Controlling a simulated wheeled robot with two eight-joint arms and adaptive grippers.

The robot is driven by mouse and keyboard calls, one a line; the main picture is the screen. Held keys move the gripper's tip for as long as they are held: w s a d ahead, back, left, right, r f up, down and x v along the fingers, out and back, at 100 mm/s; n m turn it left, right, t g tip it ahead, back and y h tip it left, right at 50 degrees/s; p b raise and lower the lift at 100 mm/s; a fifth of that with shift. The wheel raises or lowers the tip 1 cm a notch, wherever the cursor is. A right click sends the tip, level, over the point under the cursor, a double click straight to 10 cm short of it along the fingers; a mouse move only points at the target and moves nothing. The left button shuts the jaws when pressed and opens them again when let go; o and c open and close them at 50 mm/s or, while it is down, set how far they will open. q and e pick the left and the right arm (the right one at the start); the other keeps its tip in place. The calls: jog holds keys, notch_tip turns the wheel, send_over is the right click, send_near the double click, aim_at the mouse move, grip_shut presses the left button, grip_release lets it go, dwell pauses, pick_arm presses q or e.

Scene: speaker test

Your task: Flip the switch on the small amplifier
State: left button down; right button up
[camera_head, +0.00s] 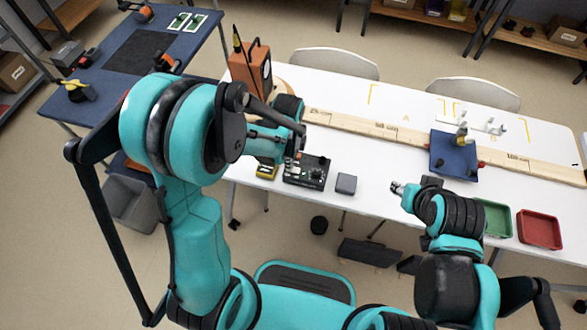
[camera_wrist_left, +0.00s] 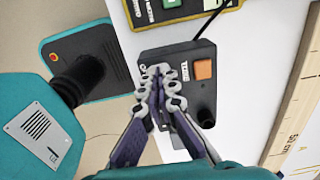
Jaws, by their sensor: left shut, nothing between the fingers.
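A small dark box (camera_head: 318,170), which looks like the amplifier, lies near the front edge of the white table. In the left wrist view the dark box (camera_wrist_left: 203,103) has an orange square part (camera_wrist_left: 203,69), a light label and a black cable at its top. My left gripper (camera_head: 299,154) is over the box. In the wrist view its fingers (camera_wrist_left: 160,74) are shut and empty, in front of the box's left part. They hide some of its face; I cannot tell whether they touch it. My right gripper (camera_head: 396,187) is over the table's front edge; its opening is unclear.
A yellow-and-black meter (camera_head: 266,171) lies left of the box, and a small grey block (camera_head: 346,184) right of it. Behind are an orange-brown cabinet (camera_head: 250,70) and a long wooden ruler (camera_head: 350,122). A blue board (camera_head: 440,158), green tray (camera_head: 507,222) and red tray (camera_head: 540,230) lie right.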

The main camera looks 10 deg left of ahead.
pick_arm(q)
jog(key=shift+f, duration=0.25)
jog(key=shift+r+p, duration=2.4)
jog(key=shift+r, duration=1.1)
jog(key=shift+r, duration=0.1)
